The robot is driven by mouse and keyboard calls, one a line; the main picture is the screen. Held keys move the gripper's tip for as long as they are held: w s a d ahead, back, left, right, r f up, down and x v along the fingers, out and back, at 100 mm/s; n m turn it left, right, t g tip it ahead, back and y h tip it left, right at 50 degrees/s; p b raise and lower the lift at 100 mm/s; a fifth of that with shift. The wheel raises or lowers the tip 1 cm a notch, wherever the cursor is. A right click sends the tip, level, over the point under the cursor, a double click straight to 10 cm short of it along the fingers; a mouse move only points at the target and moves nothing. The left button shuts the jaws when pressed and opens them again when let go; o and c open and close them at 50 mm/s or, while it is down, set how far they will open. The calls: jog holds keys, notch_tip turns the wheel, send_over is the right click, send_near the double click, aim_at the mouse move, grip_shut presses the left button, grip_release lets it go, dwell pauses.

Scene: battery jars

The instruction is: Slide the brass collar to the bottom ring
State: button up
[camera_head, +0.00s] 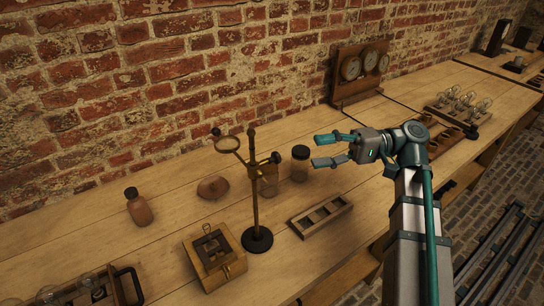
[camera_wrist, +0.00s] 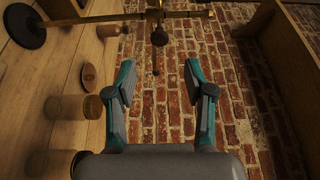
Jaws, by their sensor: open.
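A brass stand has an upright rod (camera_head: 255,205) on a round black base (camera_head: 257,240). In the wrist view the rod (camera_wrist: 100,18) runs sideways from the base (camera_wrist: 25,26). The brass collar (camera_head: 254,163) sits on the upper part of the rod, with a dark knob (camera_head: 276,158) on its right and an arm carrying a round loop (camera_head: 229,143) on its left. The collar (camera_wrist: 155,15) also shows in the wrist view. I cannot make out a bottom ring clearly. My gripper (camera_head: 322,150) is open and empty, right of the collar and apart from it, fingers pointing left.
Glass jars (camera_head: 300,163) with dark lids stand behind the rod. A slotted wooden tray (camera_head: 320,215) lies right of the base, a wooden box (camera_head: 214,256) left of it. A brown bottle (camera_head: 138,206) and gauge panel (camera_head: 360,72) are farther off. Air between gripper and collar looks clear.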

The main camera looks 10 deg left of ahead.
aim_at(279, 157)
jog(key=shift+a+r+p, duration=0.15)
jog(key=shift+r+p, duration=0.1)
jog(key=shift+p, duration=0.5)
jog(key=p+x, duration=0.6)
jog(key=x, duration=0.1)
jog(key=p+x, duration=0.3)
jog(key=shift+s+a+f, duration=0.1)
jog(key=shift+s+f, duration=0.05)
jog(key=shift+f, duration=0.15)
grip_shut()
